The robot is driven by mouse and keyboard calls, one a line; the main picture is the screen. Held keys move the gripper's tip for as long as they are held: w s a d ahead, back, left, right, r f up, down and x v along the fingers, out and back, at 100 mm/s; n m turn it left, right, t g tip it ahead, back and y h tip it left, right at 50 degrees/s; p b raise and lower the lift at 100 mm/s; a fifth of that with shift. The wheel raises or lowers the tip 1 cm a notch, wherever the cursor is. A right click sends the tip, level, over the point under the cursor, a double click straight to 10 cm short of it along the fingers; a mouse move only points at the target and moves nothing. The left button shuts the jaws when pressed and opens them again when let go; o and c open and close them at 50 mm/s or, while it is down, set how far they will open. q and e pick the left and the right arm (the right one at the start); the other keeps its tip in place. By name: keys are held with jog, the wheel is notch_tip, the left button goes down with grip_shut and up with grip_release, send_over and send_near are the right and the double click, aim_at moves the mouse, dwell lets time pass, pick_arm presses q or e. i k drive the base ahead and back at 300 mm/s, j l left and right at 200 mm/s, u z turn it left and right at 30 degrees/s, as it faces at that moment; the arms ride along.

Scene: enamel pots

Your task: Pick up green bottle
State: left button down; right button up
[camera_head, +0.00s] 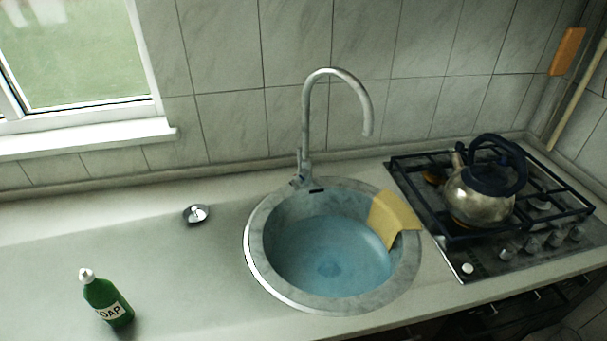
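A green bottle (107,301) with a white cap and a white label reading "SOAP" stands on the light countertop (190,285) at the lower left. It stands upright, appearing slightly tilted from this viewpoint, and nothing touches it. Neither of my grippers shows in the head view.
A round sink (257,262) holding bluish water is right of the bottle, with a tall curved faucet (306,120) and a yellow cloth (393,216) on its rim. A small metal disc (196,214) lies behind. A kettle (478,203) stands on the gas stove (455,262). Counter around the bottle is clear.

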aim_at(102, 295)
jog(key=k+u, duration=0.1)
jog(key=u, duration=1.3)
jog(key=z, duration=1.65)
jog(key=u, duration=1.55)
